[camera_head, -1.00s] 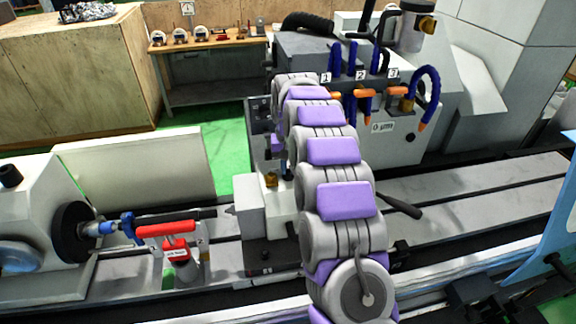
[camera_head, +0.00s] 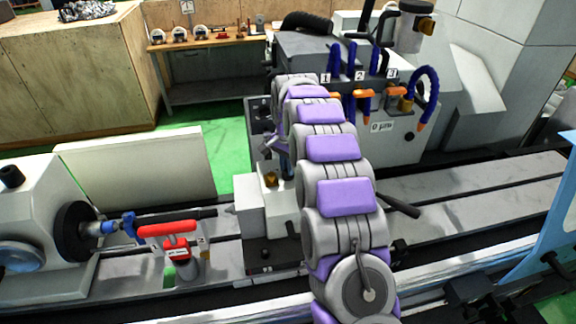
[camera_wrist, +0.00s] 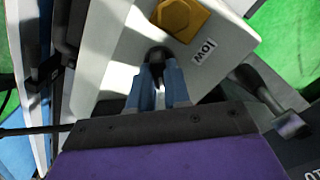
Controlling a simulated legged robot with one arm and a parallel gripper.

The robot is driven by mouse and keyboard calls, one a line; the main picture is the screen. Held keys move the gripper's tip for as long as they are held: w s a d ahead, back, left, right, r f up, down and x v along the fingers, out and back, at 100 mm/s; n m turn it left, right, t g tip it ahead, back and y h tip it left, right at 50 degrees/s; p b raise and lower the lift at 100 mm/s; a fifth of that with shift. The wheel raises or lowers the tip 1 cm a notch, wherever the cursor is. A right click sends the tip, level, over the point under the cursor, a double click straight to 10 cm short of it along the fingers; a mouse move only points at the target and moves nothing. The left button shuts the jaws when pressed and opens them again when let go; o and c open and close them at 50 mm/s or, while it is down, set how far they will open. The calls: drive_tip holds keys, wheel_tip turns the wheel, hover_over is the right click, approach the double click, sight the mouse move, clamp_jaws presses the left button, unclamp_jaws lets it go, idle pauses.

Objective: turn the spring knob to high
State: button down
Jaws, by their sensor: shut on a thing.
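In the wrist view a small dark knob (camera_wrist: 158,54) stands on a pale grey housing (camera_wrist: 115,70). A white label reading "low" (camera_wrist: 203,51) is to its right, and a gold hexagonal part (camera_wrist: 178,17) is above it. My gripper (camera_wrist: 158,75) has its blue fingers shut on the dark knob. The fingers cover much of it, so its pointing direction cannot be told. No "high" label shows. In the head view my gripper (camera_head: 286,165) is small, low over the pale housing (camera_head: 262,208) near the gold part (camera_head: 270,180); my arm hides the knob there.
A dark lever (camera_wrist: 258,90) lies to the right of my gripper in the wrist view. In the head view a workhead with a dark chuck (camera_head: 75,232) and a red-handled item (camera_head: 168,230) stand to the left. Blue hoses (camera_head: 425,90) hang at the back.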

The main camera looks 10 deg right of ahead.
idle(0.4)
drive_tip(key=shift+w, duration=0.1)
drive_tip(key=c, duration=1.1)
unclamp_jaws()
drive_tip(key=shift+a, duration=0.1)
drive_tip(key=shift+r, duration=0.1)
drive_tip(key=shift+r+p, duration=2.3)
drive_tip(key=shift+r, duration=6.25)
